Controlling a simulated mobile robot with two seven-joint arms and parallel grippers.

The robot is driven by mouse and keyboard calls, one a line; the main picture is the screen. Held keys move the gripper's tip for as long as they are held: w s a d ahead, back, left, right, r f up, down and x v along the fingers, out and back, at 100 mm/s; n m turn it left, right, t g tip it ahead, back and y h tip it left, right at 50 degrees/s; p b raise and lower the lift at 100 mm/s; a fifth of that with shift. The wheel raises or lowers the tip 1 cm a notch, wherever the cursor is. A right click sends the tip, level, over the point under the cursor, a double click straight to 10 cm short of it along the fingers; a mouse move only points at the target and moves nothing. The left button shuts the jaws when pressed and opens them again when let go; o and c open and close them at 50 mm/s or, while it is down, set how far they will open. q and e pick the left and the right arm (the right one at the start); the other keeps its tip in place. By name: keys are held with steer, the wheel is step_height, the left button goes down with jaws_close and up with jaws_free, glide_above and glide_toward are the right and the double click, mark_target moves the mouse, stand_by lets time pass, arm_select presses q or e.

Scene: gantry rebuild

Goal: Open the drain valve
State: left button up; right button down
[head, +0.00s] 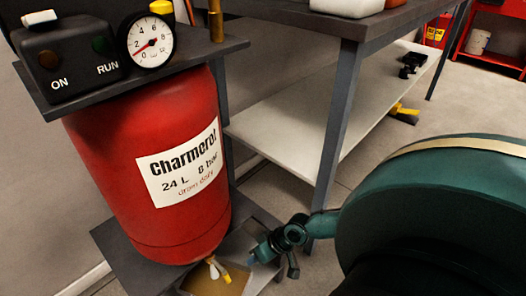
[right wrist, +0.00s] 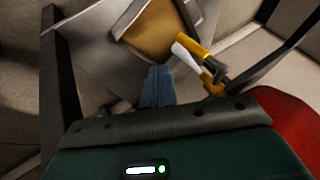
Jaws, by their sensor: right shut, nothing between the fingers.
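The drain valve (head: 214,268) hangs under the red tank (head: 150,165), with a yellow-tipped lever and a pale piece beside it. In the right wrist view, the valve's brass body (right wrist: 213,84) and yellow lever (right wrist: 193,49) show just right of my fingers. My right gripper (head: 256,258) is shut and empty, to the right of the valve in the head view. In the right wrist view its closed fingers (right wrist: 158,84) appear apart from the lever. My left gripper is out of view.
A tray (head: 262,238) with a brownish inside lies below the valve. The tank's stand and the grey bench leg (head: 335,130) are close to my right arm. A gauge (head: 147,40) and a control box (head: 70,62) sit above the tank.

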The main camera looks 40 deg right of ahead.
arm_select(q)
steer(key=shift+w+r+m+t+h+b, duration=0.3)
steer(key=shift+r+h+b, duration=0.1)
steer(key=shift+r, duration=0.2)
arm_select(e)
steer(key=a+f, duration=0.1)
steer(key=w+a, duration=0.1)
steer(key=a, duration=0.1)
steer(key=a+f, duration=0.1)
steer(key=a, duration=0.1)
steer(key=shift+w+f, duration=0.3)
steer(key=shift+f, duration=0.05)
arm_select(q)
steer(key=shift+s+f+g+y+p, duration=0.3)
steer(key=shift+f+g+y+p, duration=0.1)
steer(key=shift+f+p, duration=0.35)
arm_select(e)
steer(key=shift+a+f, duration=0.2)
steer(key=shift+a, duration=0.6)
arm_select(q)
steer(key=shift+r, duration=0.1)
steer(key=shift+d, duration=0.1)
